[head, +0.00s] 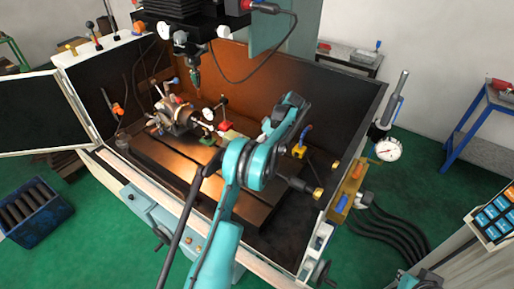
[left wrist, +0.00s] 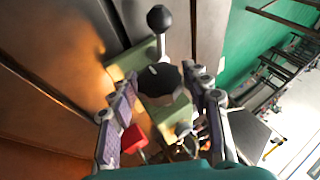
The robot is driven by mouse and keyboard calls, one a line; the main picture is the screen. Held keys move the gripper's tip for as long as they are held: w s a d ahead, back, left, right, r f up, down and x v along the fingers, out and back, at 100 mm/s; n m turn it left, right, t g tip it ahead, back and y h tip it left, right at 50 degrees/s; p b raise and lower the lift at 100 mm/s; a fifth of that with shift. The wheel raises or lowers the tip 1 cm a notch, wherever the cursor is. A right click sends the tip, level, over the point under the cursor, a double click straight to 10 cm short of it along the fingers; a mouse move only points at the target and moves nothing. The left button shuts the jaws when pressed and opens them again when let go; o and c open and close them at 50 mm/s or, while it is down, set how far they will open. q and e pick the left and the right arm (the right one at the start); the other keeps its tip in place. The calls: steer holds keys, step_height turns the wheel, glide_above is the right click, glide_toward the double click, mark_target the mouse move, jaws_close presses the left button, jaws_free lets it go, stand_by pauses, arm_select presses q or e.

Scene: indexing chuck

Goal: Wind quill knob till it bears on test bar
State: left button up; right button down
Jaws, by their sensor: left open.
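In the left wrist view my left gripper (left wrist: 160,76) is open. Its fingers stand on either side of a round black knob (left wrist: 158,79) on a pale green body (left wrist: 176,118). I see no clear contact. A black ball on a thin stem (left wrist: 159,18) rises beyond the knob. In the head view my teal arm reaches over the machine table and hides much of this part; its fingertips cannot be made out. The chuck (head: 175,112) sits on the table, left of my arm. I cannot make out the test bar. My right gripper is not in view.
The machine enclosure (head: 350,95) stands around the table (head: 158,160). A spindle head (head: 180,22) hangs above the chuck. A dial indicator (head: 208,114) stands beside the chuck. In the left wrist view a red block (left wrist: 133,138) sits near the left finger.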

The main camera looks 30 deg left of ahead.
arm_select(q)
steer(key=v, duration=1.2)
steer(key=shift+f, duration=0.2)
